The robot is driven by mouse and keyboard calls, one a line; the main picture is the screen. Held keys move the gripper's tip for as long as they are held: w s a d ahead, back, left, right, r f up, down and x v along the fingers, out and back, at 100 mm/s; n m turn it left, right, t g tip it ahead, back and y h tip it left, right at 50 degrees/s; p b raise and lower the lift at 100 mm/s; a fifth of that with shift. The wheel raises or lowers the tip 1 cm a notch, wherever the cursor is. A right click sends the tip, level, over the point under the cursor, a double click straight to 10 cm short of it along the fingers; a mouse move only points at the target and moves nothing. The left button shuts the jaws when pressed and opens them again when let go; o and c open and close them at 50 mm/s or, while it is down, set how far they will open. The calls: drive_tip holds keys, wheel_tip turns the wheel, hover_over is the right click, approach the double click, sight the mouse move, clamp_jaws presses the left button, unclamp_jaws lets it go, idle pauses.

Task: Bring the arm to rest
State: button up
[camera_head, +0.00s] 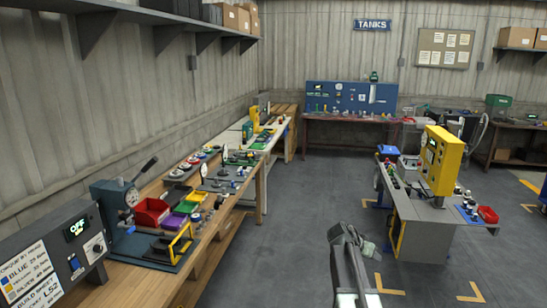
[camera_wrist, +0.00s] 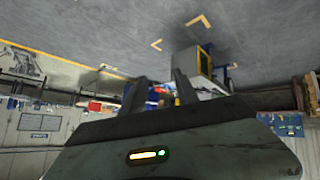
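My arm rises from the bottom edge of the head view, right of the middle. My gripper (camera_head: 345,232) is at its upper end, above the open grey floor between the benches, touching nothing that I can see. In the wrist view, which is upside down, the two dark fingers of my gripper (camera_wrist: 159,88) stand apart. Only distant bench items show between them, so it is open and empty.
A wooden workbench (camera_head: 208,238) with a press (camera_head: 120,205), bins and parts runs along the left wall. A grey station (camera_head: 428,215) with a yellow machine (camera_head: 440,160) stands right. A blue pegboard bench (camera_head: 350,97) is at the back. The aisle floor (camera_head: 300,220) is clear.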

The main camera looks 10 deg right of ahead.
drive_tip(key=s+a+f+n+y, duration=0.2)
drive_tip(key=a, duration=0.8)
drive_tip(key=s+a+f+n+y, duration=0.2)
drive_tip(key=s+a, duration=0.1)
drive_tip(key=a, duration=0.6)
drive_tip(key=s+a+f+n+y, duration=0.2)
drive_tip(key=a, duration=0.8)
drive_tip(key=s+a+f+n+g+y, duration=0.1)
drive_tip(key=s+a+n+g+y, duration=0.2)
drive_tip(key=s+a, duration=0.4)
drive_tip(key=shift+s+f+n, duration=0.35)
drive_tip(key=shift+s+n, duration=0.55)
drive_tip(key=shift+s, duration=0.05)
